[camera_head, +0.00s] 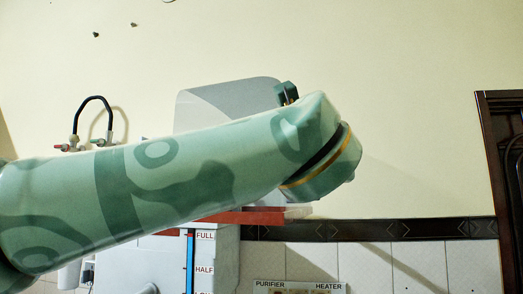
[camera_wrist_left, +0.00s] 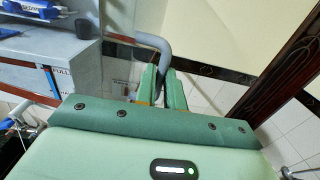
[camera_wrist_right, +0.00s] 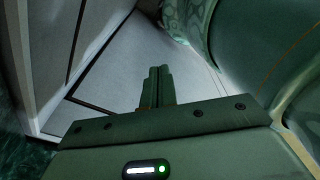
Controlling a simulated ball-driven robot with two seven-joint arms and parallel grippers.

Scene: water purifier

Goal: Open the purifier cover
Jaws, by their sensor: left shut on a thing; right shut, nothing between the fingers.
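The purifier (camera_head: 215,262) is a grey-white box with FULL and HALF labels and a blue level strip; it also shows in the left wrist view (camera_wrist_left: 32,70). Its grey cover (camera_head: 225,98) stands raised behind my left arm, which hides its lower part. My left gripper (camera_head: 288,93) is at the cover's right edge. In the left wrist view, my left gripper (camera_wrist_left: 161,88) is shut on the cover, whose curved grey end (camera_wrist_left: 152,42) runs down to the fingers. My right gripper (camera_wrist_right: 157,86) is shut and empty, above a pale surface away from the purifier.
A red edge (camera_head: 245,216) shows under my arm. A blue packet (camera_wrist_left: 30,14) and a dark cup (camera_wrist_left: 82,28) are on the purifier side. A black tap (camera_head: 93,103) is at the left and a dark door frame (camera_head: 500,150) at the right.

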